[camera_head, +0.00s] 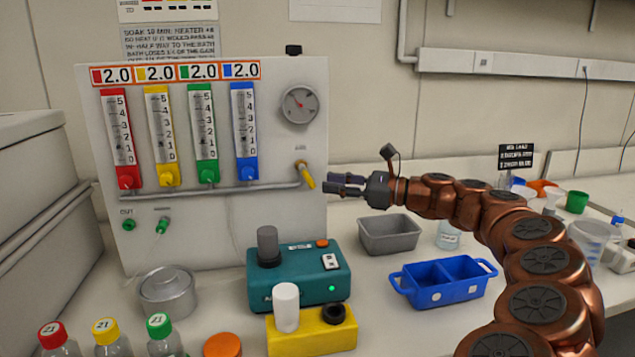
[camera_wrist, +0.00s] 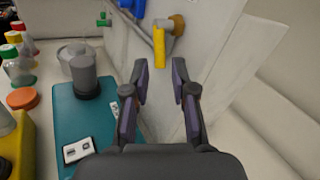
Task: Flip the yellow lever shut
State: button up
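The yellow lever (camera_head: 305,178) sits on a brass valve at the right end of the grey pipe on the white panel. It slants down and to the right from its pivot. In the wrist view the yellow lever (camera_wrist: 159,47) points down toward the space between my fingertips. My gripper (camera_head: 342,183) is just right of the lever in the head view, pointing left at the panel. In the wrist view my gripper (camera_wrist: 160,72) has its two fingers apart with nothing between them. The lever appears beyond the fingertips, with no clear contact.
The white panel (camera_head: 255,115) carries several coloured flow tubes and a round gauge (camera_head: 300,104). Below stand a teal stirrer (camera_head: 298,283), a yellow block (camera_head: 312,337), a grey tray (camera_head: 389,234) and a blue caddy (camera_head: 443,281). The space around my gripper in front of the panel is clear.

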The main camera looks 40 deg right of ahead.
aim_at(308, 178)
jog(key=shift+x, duration=2.2)
grip_shut()
